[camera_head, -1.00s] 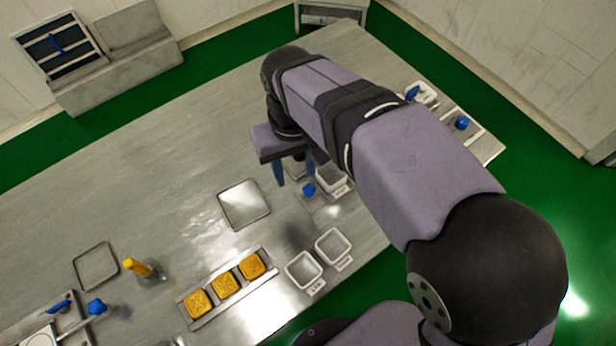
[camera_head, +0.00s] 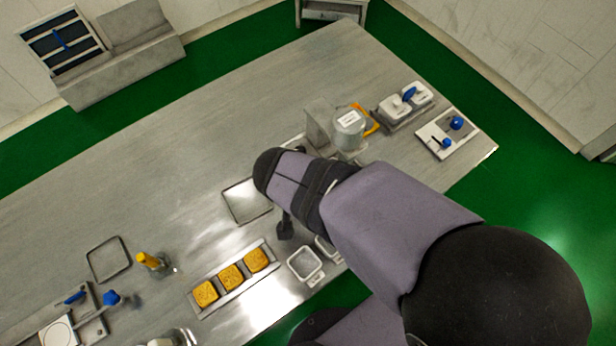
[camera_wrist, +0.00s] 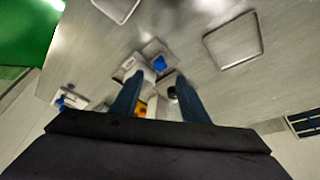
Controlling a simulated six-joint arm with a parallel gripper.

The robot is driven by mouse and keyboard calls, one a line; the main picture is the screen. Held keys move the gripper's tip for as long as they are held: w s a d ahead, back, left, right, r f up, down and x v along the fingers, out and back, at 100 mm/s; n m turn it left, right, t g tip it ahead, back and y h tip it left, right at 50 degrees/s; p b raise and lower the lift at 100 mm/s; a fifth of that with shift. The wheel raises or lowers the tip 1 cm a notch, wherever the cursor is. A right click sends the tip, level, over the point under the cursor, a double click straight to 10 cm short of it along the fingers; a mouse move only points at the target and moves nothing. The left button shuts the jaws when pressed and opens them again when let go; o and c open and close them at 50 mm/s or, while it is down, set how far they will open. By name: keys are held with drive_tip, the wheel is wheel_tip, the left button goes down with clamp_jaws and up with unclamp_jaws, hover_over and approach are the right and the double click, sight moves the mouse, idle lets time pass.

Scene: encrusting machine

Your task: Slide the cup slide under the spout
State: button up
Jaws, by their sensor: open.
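The encrusting machine (camera_head: 318,125), with a round white-topped hopper (camera_head: 349,128) and an orange handle (camera_head: 371,120), stands at upper middle in the head view. The cup slide is hidden there behind my arm. In the wrist view, what looks like its plate, with a blue knob (camera_wrist: 160,63), lies beyond my fingertips, with a white container (camera_wrist: 133,67) beside it. The spout cannot be made out. My gripper (camera_wrist: 160,78) is open and empty, its two blue fingers apart and pointing toward the knob and the machine.
White bins (camera_head: 305,263) and a rack of yellow cakes (camera_head: 230,277) lie on the near side. A flat tray (camera_head: 243,203) lies beside my wrist. White lidded containers (camera_head: 395,107) and a blue-knobbed plate (camera_head: 447,137) stand right of the machine. The far left bench is clear.

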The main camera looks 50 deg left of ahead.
drive_tip(key=shift+m, duration=0.4)
drive_tip(key=shift+f, duration=0.1)
drive_tip(key=shift+p+x, duration=0.7)
drive_tip(key=shift+x, duration=2.85)
drive_tip(key=shift+w, duration=0.1)
clamp_jaws()
